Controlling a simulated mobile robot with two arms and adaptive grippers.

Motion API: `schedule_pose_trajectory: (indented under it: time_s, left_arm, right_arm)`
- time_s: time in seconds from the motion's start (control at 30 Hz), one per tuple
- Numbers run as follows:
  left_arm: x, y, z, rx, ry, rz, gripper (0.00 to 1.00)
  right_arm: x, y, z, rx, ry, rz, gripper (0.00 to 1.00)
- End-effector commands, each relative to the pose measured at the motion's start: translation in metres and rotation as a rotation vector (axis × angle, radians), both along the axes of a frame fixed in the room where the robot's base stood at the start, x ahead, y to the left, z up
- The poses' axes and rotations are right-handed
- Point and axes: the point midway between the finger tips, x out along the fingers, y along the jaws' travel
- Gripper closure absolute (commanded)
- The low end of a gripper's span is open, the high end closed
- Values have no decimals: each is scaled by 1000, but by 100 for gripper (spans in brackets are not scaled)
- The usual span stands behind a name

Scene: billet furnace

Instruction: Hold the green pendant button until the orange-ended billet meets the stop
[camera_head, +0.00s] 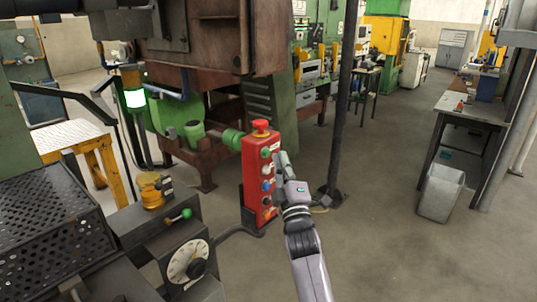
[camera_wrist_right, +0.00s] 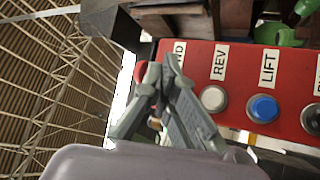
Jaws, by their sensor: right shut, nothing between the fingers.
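The red pendant box (camera_head: 259,200) stands upright in the middle of the head view, with a red mushroom knob on top and a column of coloured buttons. Its green button (camera_head: 265,153) is the uppermost on the face. My right gripper (camera_head: 281,160) is shut and empty, with its fingertips close beside the upper buttons. In the right wrist view the fingers (camera_wrist_right: 168,75) cover the button under the label ending in "D"; whether they touch it I cannot tell. The white REV button (camera_wrist_right: 214,98) and blue LIFT button (camera_wrist_right: 263,108) show beside them. I cannot make out the orange-ended billet or the stop.
A rusty brown and green machine (camera_head: 215,45) stands behind the pendant. A dark post (camera_head: 343,110) rises to its right. A control console (camera_head: 170,245) with a dial is at front left. A workbench (camera_head: 465,107) and grey bin (camera_head: 440,193) are right. The middle floor is clear.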

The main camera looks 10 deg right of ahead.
Motion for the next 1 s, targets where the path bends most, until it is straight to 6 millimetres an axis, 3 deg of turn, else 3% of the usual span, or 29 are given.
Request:
schedule_pose_trajectory:
  time_s: [1.0]
  left_arm:
    - [0,0,-8,0,0,-1,100]
  right_arm:
    - [8,6,0,0,0,0,100]
